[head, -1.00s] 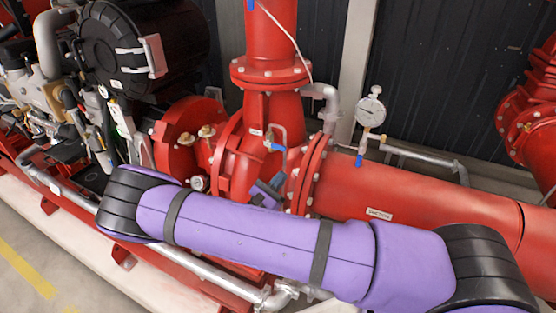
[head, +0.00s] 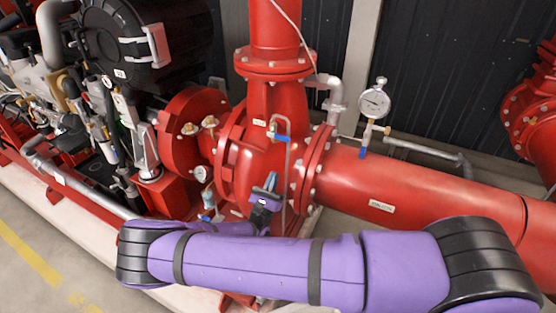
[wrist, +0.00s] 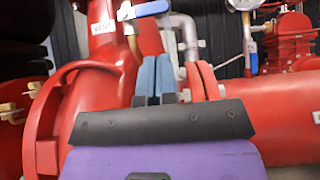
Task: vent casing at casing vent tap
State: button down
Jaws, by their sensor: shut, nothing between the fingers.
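The casing vent tap (head: 273,131) is a small valve with a blue handle high on the red pump casing (head: 247,160). In the wrist view its blue lever (wrist: 143,9) is at the top edge, lying nearly level, beside a white label (wrist: 103,27) reading VENT. A thin pipe (head: 287,160) loops over from the tap and runs down. My gripper (head: 270,183) is in front of the casing, below the tap. In the wrist view its blue-grey fingers (wrist: 154,75) point up, together and empty, below the lever and apart from it in the picture.
A red suction pipe (head: 430,190) with a gauge (head: 375,103) and a blue-handled valve (head: 364,153) runs to the right. A smaller gauge (head: 202,173) sits low left of the casing. The black engine (head: 120,45) stands at the left. My purple arm crosses the foreground.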

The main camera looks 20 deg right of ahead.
aim_at(278, 137)
jog(key=x, duration=0.9)
jog(key=shift+w+d+r, duration=0.1)
jog(key=shift+r, duration=0.15)
